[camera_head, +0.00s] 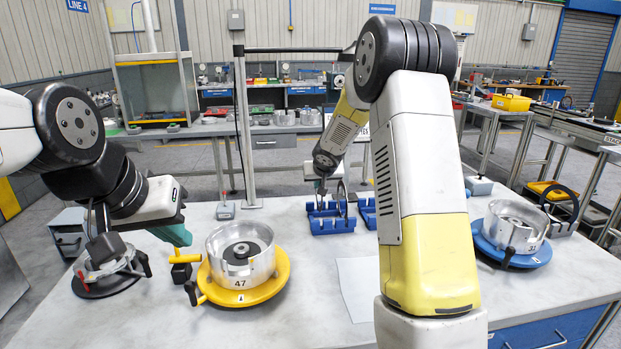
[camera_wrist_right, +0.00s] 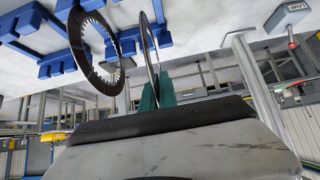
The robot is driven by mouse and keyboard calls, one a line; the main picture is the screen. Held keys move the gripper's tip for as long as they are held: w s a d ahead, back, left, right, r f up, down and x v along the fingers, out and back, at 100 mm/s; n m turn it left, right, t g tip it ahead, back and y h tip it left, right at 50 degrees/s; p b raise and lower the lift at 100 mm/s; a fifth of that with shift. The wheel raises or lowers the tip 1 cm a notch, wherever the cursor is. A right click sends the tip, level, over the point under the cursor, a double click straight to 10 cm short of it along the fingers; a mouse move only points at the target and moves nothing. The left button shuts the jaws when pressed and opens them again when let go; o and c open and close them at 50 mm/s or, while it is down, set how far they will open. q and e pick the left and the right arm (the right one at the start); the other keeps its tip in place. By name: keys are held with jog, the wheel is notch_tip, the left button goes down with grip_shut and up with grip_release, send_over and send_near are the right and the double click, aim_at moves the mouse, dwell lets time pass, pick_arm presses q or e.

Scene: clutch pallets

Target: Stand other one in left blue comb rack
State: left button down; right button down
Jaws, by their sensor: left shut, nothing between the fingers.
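The left blue comb rack (camera_head: 333,226) stands at the far middle of the table. A dark ring plate with inner teeth (camera_head: 343,198) stands upright in it and also shows in the wrist view (camera_wrist_right: 80,48). My right gripper (camera_head: 321,187) is over the left part of this rack. In the wrist view its green fingers (camera_wrist_right: 154,96) are shut on a thin plate (camera_wrist_right: 146,40), seen nearly edge-on beside the toothed ring. I cannot tell whether the held plate touches the rack. My left gripper (camera_head: 180,238) is shut and empty, left of the silver drum.
A silver drum (camera_head: 240,253) sits on a yellow pallet (camera_head: 262,292); another (camera_head: 515,225) sits on a blue pallet (camera_head: 533,260). A second blue rack (camera_head: 367,213) is partly hidden by my right arm. A white sheet (camera_head: 357,285) lies in front. A dark round fixture (camera_head: 105,285) stands left.

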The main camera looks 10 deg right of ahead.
jog(key=shift+f, duration=2.2)
jog(key=c, duration=1.6)
grip_release()
jog(key=shift+r, duration=4)
